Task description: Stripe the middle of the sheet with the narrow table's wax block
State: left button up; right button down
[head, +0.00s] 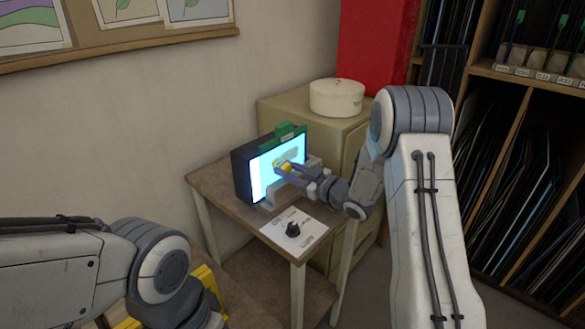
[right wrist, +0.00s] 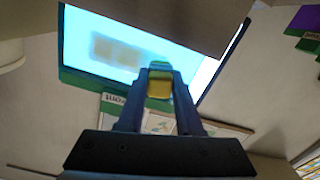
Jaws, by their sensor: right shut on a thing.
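The sheet (head: 268,165) is pale cyan and brightly lit, upright on the face of a dark box on the narrow table (head: 215,178). It also shows in the right wrist view (right wrist: 85,35), with a dull tan patch (right wrist: 117,50) on it. My right gripper (head: 284,169) is shut on a yellow wax block (right wrist: 159,88) in front of the sheet's middle. The block's far end looks greenish against the sheet; I cannot tell whether it touches. My left arm comes in at the lower left, and its fingers are out of the picture.
A white card with a black knob (head: 293,230) lies at the table's front. A green clip (head: 288,131) sits atop the dark box (head: 243,178). A beige cabinet (head: 275,110) with a round white tin (head: 336,98) stands behind. Yellow things (head: 208,282) lie near my left arm.

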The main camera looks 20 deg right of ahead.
jog(key=shift+s+a, duration=0.35)
jog(key=shift+a, duration=0.1)
jog(key=v, duration=0.6)
jog(key=shift+s, duration=0.1)
dwell(0.4)
jog(key=shift+b+v, duration=0.35)
jog(key=shift+v, duration=1.15)
